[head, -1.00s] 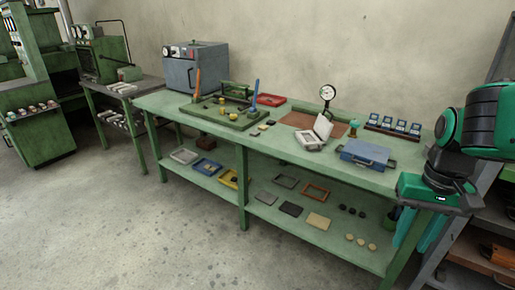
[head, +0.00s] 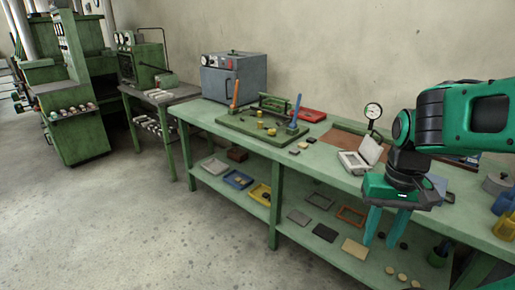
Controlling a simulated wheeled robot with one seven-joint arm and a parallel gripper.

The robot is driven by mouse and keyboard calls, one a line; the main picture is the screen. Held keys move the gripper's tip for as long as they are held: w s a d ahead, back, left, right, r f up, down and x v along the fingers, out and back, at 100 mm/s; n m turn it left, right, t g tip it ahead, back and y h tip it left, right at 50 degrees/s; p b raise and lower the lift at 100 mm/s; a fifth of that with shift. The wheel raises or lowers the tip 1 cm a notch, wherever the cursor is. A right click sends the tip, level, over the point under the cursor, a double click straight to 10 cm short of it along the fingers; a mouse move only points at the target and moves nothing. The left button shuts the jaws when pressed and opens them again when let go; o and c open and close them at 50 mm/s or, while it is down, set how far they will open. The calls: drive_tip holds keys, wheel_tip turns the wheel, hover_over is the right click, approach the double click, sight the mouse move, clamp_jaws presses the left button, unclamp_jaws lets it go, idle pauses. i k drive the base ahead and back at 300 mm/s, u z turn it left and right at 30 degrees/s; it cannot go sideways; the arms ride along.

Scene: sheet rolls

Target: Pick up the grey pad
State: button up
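A flat grey pad (head: 299,217) lies on the lower shelf of the green workbench, beside a black pad (head: 325,232) and a tan pad (head: 355,248). A small grey block (head: 294,152) also lies on the bench top near the green fixture; I cannot tell for certain which of the two the task means. My gripper (head: 385,237) hangs in front of the right part of the bench, to the right of the pads. Its two teal fingers point down and stand apart with nothing visible between them. It hides part of the bench top and shelf behind it.
The bench top (head: 212,116) carries a green fixture (head: 262,128), a grey oven (head: 234,78), an open white case (head: 355,163) and a dial gauge (head: 373,111). The concrete floor in front is clear.

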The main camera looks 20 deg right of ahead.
sight(295, 151)
drive_tip(key=i, duration=1.4)
drive_tip(key=z, duration=0.3)
